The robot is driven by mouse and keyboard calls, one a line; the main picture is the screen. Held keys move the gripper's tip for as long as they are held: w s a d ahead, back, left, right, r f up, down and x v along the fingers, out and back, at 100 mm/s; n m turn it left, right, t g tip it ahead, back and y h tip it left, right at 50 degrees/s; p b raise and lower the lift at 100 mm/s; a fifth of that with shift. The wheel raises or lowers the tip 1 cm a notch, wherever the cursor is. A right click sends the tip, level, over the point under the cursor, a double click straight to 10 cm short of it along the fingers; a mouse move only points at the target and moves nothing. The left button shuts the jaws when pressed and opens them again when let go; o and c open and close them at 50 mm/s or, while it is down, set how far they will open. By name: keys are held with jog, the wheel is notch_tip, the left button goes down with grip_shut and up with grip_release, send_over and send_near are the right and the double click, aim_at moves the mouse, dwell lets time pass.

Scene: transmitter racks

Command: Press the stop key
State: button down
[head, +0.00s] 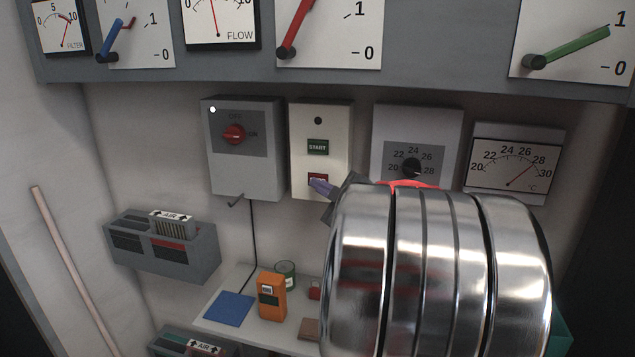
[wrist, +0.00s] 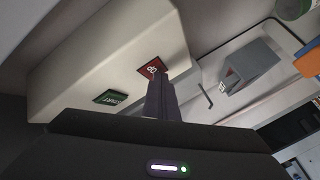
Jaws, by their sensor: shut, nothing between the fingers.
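The red stop key (head: 318,178) is on the lower part of a cream switch box (head: 335,120), below the green START key (head: 318,147). In the wrist view the red stop key (wrist: 152,68) shows just past my fingertips, with the green key (wrist: 110,97) to its lower left. I cannot tell whether the tips touch the key.
A grey box with a red rotary switch (head: 234,134) hangs to the left. A dial box (head: 411,165) and a thermometer (head: 515,165) hang to the right. Below, a shelf (head: 245,278) holds an orange device (head: 272,298) and a blue pad (head: 229,309). Levers and gauges line the panel above.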

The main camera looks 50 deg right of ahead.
jog(key=shift+a, duration=0.1)
dwell(0.3)
jog(key=shift+s+a, duration=0.4)
jog(key=shift+a, duration=0.25)
jog(key=a, duration=0.1)
jog(key=s+a, duration=0.1)
jog(key=a, duration=0.1)
jog(key=s+a, duration=0.1)
jog(key=shift+s+a, duration=0.15)
jog(key=shift+a, duration=0.1)
dwell(0.4)
jog(key=shift+r, duration=0.1)
dwell(0.6)
